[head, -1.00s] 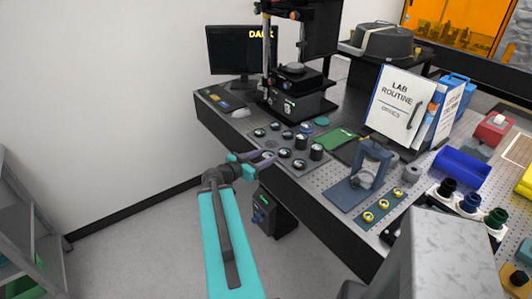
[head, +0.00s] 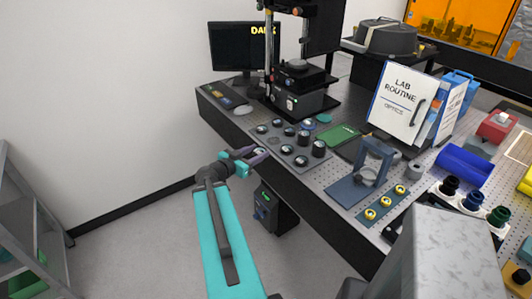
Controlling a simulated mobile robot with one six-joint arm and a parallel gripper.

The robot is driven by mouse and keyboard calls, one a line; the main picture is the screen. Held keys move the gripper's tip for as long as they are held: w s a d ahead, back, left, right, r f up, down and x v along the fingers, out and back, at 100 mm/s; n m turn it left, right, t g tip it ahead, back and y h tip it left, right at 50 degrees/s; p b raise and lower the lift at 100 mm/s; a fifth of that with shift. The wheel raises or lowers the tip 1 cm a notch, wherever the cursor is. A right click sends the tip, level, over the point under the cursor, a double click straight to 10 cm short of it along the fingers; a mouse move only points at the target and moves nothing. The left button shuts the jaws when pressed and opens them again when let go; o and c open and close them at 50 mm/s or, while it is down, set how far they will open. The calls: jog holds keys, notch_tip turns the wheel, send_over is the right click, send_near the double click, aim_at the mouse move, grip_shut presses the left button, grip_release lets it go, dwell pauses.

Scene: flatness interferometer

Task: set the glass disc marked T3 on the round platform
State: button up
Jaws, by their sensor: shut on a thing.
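My gripper (head: 256,157) is at the near left edge of the optical table, just in front of a grey holder plate (head: 289,142). It is shut on a small pale round piece (head: 260,152), which looks like a glass disc; no T3 mark is readable. Several dark-rimmed discs sit on the plate, and one empty round seat (head: 273,141) shows there near my gripper. The round platform (head: 297,64) appears to be the small dark round top on the black instrument (head: 296,85) at the back. Nothing can be made out lying on it.
A monitor (head: 243,48) stands behind the instrument. A green board (head: 338,135), a blue-grey stand (head: 375,160) and a lab routine binder (head: 402,100) are to the right.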

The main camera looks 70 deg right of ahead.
jog(key=w+a+r+n+t+y+b, duration=0.1)
jog(key=w+a+n+t, duration=0.35)
jog(key=w+a, duration=0.6)
jog(key=w+a+r+n+t+y+b, duration=0.1)
jog(key=w+a+r+n+t, duration=0.3)
jog(key=w, duration=1.1)
jog(key=w+a+f+n+t+y+b, duration=0.1)
jog(key=w+a+n+t, duration=0.2)
jog(key=w+a+t, duration=0.65)
jog(key=w+a+r+n+t+y, duration=0.1)
jog(key=w+a+r+n+y, duration=0.2)
jog(key=a, duration=0.9)
jog(key=w+a+r+n+y+b, duration=0.1)
jog(key=w+a+r+n+y, duration=0.2)
jog(key=a, duration=1)
jog(key=w+a+r+n+t+y+b, duration=0.1)
jog(key=w+a+r+n+y, duration=0.3)
jog(key=w+a+r, duration=0.7)
jog(key=shift+w+a+r+t+y, duration=0.3)
jog(key=shift+w+a+y, duration=0.35)
jog(key=shift+a+y, duration=0.4)
